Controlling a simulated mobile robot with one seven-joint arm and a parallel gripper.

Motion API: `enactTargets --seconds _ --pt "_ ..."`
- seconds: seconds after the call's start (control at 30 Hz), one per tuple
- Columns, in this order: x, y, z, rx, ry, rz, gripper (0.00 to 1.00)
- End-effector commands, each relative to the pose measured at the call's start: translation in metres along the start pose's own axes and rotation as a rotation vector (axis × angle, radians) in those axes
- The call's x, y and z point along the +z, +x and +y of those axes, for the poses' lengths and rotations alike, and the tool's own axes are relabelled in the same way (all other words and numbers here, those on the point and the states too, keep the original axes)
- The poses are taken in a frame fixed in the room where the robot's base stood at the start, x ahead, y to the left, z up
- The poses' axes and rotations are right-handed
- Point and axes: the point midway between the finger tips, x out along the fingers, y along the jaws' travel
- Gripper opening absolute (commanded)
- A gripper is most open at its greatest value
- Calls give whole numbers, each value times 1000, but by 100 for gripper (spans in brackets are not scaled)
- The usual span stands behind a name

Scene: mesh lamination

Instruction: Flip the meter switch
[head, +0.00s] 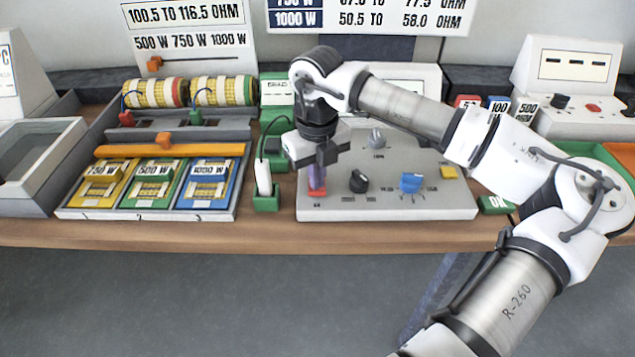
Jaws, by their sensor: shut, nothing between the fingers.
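The meter console (430,207) is a light grey sloped box on the bench, with knobs and switches on its face. A small red switch part (317,187) sits at its left side. A black knob (358,181), a grey knob (376,139), a blue knob (411,183) and a yellow button (448,172) are also on it. No label names the meter switch legibly. My gripper (318,176) points down directly over the red part, shut and empty. Its tips are close to the red part; I cannot tell whether they touch. The gripper hides part of the console's left side.
Left of the console stand a white probe in a green holder (266,203) and a tray (150,214) with yellow, green and blue cards. Two wound coils (155,93) lie behind. A green ON block (496,204) is at right. My arm spans the right side.

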Motion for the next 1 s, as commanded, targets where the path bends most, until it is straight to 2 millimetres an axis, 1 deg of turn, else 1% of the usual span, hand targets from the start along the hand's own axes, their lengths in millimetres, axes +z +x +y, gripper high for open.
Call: enactTargets --seconds 0.5,0.6,0.77,1.0 --pt "0 9 0 0 0 0 0" --pt "0 7 0 0 0 0 0" --pt "0 -1 0 -1 0 -1 0" --pt "0 -20 0 -1 0 0 0"
